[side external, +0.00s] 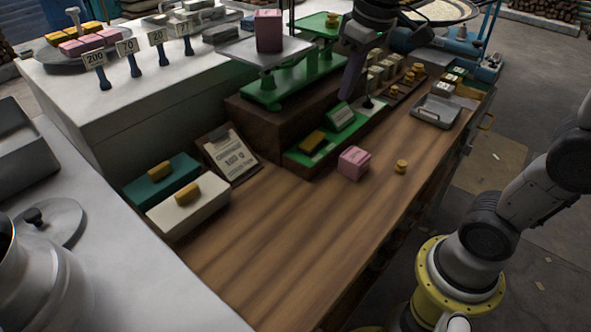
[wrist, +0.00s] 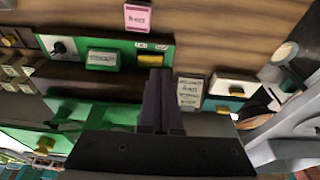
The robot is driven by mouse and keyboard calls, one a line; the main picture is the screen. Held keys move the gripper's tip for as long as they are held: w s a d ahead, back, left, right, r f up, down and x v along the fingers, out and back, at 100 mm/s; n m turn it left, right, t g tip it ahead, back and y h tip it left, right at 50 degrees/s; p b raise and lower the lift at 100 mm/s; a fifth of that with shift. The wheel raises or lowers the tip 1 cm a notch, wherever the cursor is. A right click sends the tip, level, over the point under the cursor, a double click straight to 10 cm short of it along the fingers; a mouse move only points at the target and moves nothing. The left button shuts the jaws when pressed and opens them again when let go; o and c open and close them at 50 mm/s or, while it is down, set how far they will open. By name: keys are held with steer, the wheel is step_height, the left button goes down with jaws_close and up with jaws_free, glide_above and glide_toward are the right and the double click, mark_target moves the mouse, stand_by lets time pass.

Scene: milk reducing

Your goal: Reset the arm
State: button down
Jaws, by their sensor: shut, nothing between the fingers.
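My gripper (side external: 346,94) hangs in the air at the top middle of the side view, in front of the green balance scale (side external: 284,78). In the wrist view its two dark fingers (wrist: 161,72) lie side by side, closed, with nothing visible between them. The arm reaches in from the upper part of the side view. The fingers are over or near the green tray area; their exact height cannot be told.
A pink block (side external: 353,163) and a small brass weight (side external: 401,167) stand on the wooden counter (side external: 262,245). Another pink block (side external: 268,31) sits on the scale's left pan. A clipboard (side external: 230,155) leans beside teal and cream boxes (side external: 188,207). The counter's front is clear.

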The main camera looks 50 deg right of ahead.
steer(key=s+f+t, duration=0.1)
steer(key=s+f, duration=0.2)
steer(key=s, duration=0.4)
steer(key=s+f+t, duration=0.2)
steer(key=s+f, duration=0.2)
steer(key=s, duration=0.3)
steer(key=shift+s+a, duration=0.25)
steer(key=shift+a, duration=0.05)
